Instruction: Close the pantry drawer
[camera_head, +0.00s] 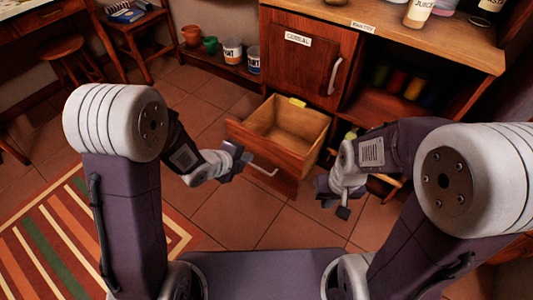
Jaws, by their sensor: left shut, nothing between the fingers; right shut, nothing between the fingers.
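The pantry drawer (252,151) is pulled out from the lower part of the wooden cabinet. Its inside looks empty, with a small yellow label on its back edge. A pale handle (262,170) is on its front. My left gripper (240,158) is shut and empty, close to the left part of the drawer front; I cannot tell whether it touches. My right gripper (335,203) is shut and empty, to the right of the drawer and lower in the picture. The cabinet's pantry label (363,27) is on the countertop edge.
A closed cereal door (302,58) is above the drawer. An open shelf with jars (400,82) is to its right. Pots and cans (232,50) stand on a low shelf at the left. A stool (72,55) and striped rug (60,240) are further left. Tiled floor is clear before the drawer.

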